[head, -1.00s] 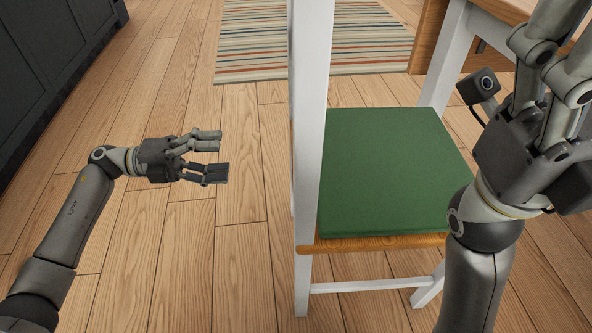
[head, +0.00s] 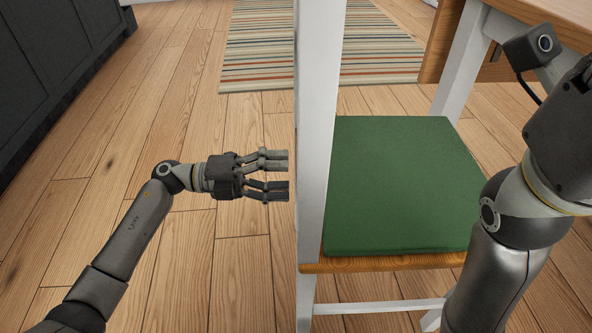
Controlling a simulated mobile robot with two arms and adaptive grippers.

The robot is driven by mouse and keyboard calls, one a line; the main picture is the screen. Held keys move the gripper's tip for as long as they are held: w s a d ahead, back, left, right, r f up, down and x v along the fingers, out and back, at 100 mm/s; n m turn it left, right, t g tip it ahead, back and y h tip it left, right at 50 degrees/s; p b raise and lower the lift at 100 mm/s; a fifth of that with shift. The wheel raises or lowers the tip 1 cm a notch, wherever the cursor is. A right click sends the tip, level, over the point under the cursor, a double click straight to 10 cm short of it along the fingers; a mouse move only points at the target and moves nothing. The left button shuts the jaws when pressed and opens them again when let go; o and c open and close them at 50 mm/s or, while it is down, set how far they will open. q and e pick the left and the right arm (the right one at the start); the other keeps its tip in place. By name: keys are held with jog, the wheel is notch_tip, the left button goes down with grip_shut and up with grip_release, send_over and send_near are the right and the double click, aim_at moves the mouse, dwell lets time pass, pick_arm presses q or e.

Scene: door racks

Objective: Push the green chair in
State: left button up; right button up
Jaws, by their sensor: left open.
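The green chair (head: 395,185) has a green seat pad on a wooden seat, with white legs and a tall white back post (head: 319,110). It stands in the middle of the head view, with the table to its right. My left gripper (head: 277,175) is open and empty. It is just left of the white back post, its fingers pointing right at the post; I cannot tell whether they touch it. My right arm is at the right edge, in front of the seat's right side. The fingers of my right gripper are out of the picture.
A wooden table (head: 545,15) with a white leg (head: 462,62) stands at the upper right. A striped rug (head: 375,45) lies on the plank floor behind the chair. A dark cabinet (head: 50,80) stands at the upper left. The floor at left is clear.

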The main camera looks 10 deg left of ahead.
pick_arm(q)
jog(key=d, duration=0.2)
jog(key=w+d+p, duration=0.1)
jog(key=d, duration=0.1)
jog(key=shift+d, duration=0.4)
jog(key=shift+c, duration=0.3)
grip_shut()
